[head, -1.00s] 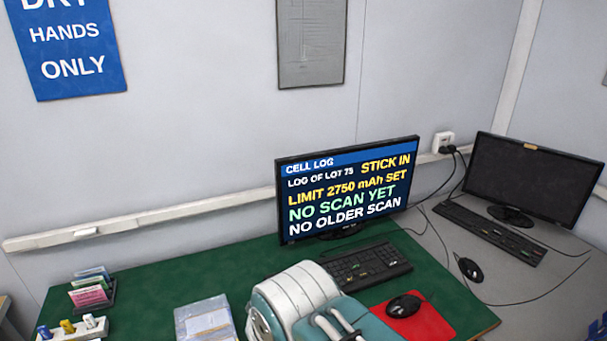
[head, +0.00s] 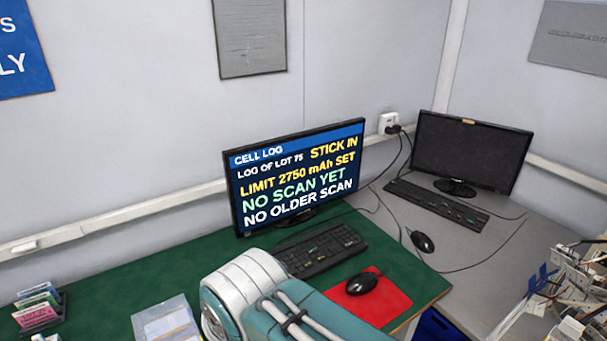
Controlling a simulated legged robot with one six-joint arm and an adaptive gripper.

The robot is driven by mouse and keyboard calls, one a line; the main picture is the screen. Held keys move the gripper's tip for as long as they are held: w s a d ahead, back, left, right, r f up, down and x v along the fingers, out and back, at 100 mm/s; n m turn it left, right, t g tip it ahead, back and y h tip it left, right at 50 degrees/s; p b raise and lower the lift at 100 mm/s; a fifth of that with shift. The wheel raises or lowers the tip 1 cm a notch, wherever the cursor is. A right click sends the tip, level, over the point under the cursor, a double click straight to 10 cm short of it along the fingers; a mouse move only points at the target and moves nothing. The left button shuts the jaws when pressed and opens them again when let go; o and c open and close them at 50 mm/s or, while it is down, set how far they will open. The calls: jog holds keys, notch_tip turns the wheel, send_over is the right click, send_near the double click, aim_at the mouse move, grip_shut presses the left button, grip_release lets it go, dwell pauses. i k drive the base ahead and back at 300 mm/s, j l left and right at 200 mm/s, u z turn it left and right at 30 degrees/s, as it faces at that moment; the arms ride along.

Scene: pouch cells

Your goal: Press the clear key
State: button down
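A lit monitor (head: 296,178) stands on the green desk, reading "CELL LOG", "LOG OF LOT 75", "STICK IN", "LIMIT 2750 mAh SET", "NO SCAN YET" and "NO OLDER SCAN". A black keyboard (head: 322,250) lies in front of it, with a few coloured keys. Its key labels are too small to read, so I cannot tell which is the clear key. My white and teal arm rises at the bottom middle, in front of the keyboard's near left side. My gripper is out of view.
A black mouse (head: 362,283) lies on a red mat (head: 391,300). A second, dark monitor (head: 468,152) with its keyboard (head: 436,206) and mouse (head: 423,242) is on the grey table. A card holder (head: 40,312) and clear packets (head: 166,322) are at left. Cluttered white parts (head: 575,290) stand at right.

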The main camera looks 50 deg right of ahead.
aim_at(346, 245)
jog(key=l+z, duration=0.15)
jog(key=z, duration=0.35)
jog(key=k+l+z, duration=0.1)
jog(key=z, duration=0.35)
jog(key=l+z, duration=0.25)
jog(key=z, duration=0.25)
